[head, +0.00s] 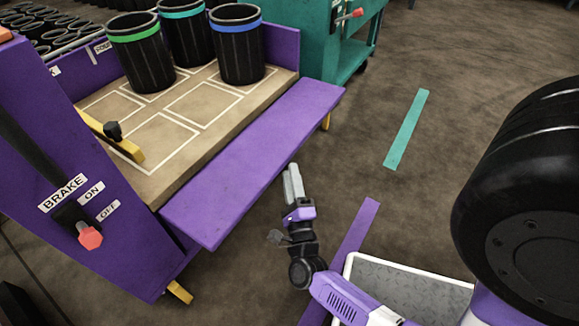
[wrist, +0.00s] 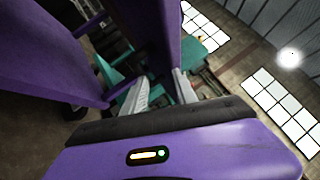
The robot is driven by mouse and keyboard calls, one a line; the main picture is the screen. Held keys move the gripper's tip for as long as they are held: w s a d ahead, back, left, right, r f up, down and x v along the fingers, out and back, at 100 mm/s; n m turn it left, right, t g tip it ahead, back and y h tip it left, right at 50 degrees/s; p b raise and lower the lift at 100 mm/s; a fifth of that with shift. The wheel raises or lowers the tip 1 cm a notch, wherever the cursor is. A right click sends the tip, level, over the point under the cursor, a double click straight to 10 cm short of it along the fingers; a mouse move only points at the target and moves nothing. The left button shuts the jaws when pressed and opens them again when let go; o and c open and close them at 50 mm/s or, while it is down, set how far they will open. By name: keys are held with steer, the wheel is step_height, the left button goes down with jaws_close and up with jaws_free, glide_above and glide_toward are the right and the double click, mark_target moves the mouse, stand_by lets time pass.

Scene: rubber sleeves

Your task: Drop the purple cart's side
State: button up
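The purple cart (head: 110,230) stands at the left in the head view, its tan deck marked with white squares. Its purple side panel (head: 255,160) juts outward along the deck's near edge, leaving that edge visible; its exact tilt is hard to tell. My gripper (head: 293,180) is just outside the panel's long outer edge, with no clear contact. In the wrist view my gripper (wrist: 163,92) has its two grey fingers apart. A purple panel (wrist: 155,45) rises beyond and between them; whether the fingers touch it cannot be told.
Black sleeves with green (head: 145,55), cyan (head: 187,35) and blue (head: 238,48) bands stand on the deck. A brake lever with a red knob (head: 90,237) is on the cart's end. A yellow bar (head: 118,140) lies over the deck. A teal cart (head: 330,50) stands behind; floor to the right is open.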

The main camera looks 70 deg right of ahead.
steer(key=shift+a, duration=0.2)
steer(key=c, duration=0.6)
steer(key=a+n+t+y, duration=0.1)
steer(key=a+n, duration=0.1)
steer(key=a+n+t+y, duration=0.1)
steer(key=a+n+y, duration=0.1)
steer(key=n, duration=0.1)
steer(key=shift+a+t, duration=0.35)
steer(key=shift+t, duration=0.05)
jaws_close()
steer(key=s+d+f+m+g+y+p, duration=0.2)
steer(key=d+f+g+y+p, duration=0.1)
steer(key=d+f+y+p, duration=0.25)
steer(key=s+d+f+m+g+y+p, duration=0.2)
steer(key=s+d+f+m+p, duration=0.15)
steer(key=d+f, duration=0.4)
steer(key=s+d+r+m+t+y+p, duration=0.1)
steer(key=s+r+m+t+y+p, duration=0.1)
steer(key=s+r+t+p, duration=0.3)
steer(key=s+d+r+m+t+y+p, duration=0.1)
steer(key=r+m+y+p, duration=0.15)
steer(key=r, duration=0.55)
steer(key=f+b+x, duration=0.1)
steer(key=b+x, duration=0.1)
steer(key=x, duration=0.7)
steer(key=shift+y, duration=0.3)
steer(key=shift+w+r+p, duration=0.15)
steer(key=shift+r+p, duration=0.2)
steer(key=shift+r, duration=1.9)
